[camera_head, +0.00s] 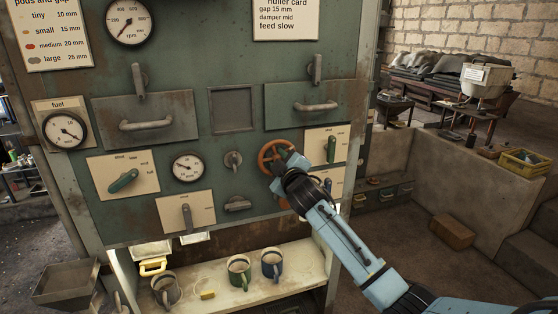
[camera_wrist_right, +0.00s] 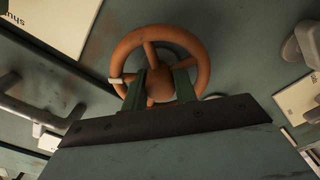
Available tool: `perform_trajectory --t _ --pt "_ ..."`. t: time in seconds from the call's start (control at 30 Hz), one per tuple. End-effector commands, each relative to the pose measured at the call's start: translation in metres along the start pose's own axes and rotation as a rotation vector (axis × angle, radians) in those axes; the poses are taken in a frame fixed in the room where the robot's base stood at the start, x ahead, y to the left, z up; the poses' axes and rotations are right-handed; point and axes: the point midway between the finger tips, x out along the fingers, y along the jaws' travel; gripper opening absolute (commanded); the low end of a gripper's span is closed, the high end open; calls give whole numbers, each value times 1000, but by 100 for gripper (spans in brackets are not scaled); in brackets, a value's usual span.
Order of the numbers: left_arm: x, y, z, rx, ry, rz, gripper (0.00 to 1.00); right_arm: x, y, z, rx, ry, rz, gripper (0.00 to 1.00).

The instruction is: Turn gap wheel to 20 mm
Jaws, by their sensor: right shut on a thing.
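The gap wheel, an orange-brown spoked handwheel (camera_head: 262,156), sits on the green machine panel (camera_head: 220,65), right of its middle. In the right wrist view the wheel (camera_wrist_right: 204,62) fills the upper middle, with a pale marker on its left rim. My right gripper (camera_head: 285,166) reaches the wheel from the lower right. In the wrist view its two green fingers (camera_wrist_right: 158,88) are closed about the hub and spokes. The arm hides part of the wheel's lower right in the head view. My left gripper is not in view.
A small round gauge (camera_head: 188,167) and a grey knob (camera_head: 233,160) are left of the wheel. A green lever (camera_head: 331,148) on a plate is close on its right. Mugs stand on the shelf (camera_head: 215,285) below. A huller card (camera_head: 286,18) reads gap 15 mm.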

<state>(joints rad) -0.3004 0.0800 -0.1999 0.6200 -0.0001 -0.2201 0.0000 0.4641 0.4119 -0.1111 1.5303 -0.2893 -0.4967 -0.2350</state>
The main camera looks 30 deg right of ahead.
Motion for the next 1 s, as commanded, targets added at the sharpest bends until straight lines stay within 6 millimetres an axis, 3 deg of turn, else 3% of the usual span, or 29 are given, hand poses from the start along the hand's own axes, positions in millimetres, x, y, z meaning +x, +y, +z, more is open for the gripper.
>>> perform_trajectory --t 0.6,1.0 --pt "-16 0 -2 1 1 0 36 0 -1 0 493 -3 -1 5" --pt "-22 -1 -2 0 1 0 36 0 -1 0 639 -2 -1 5"
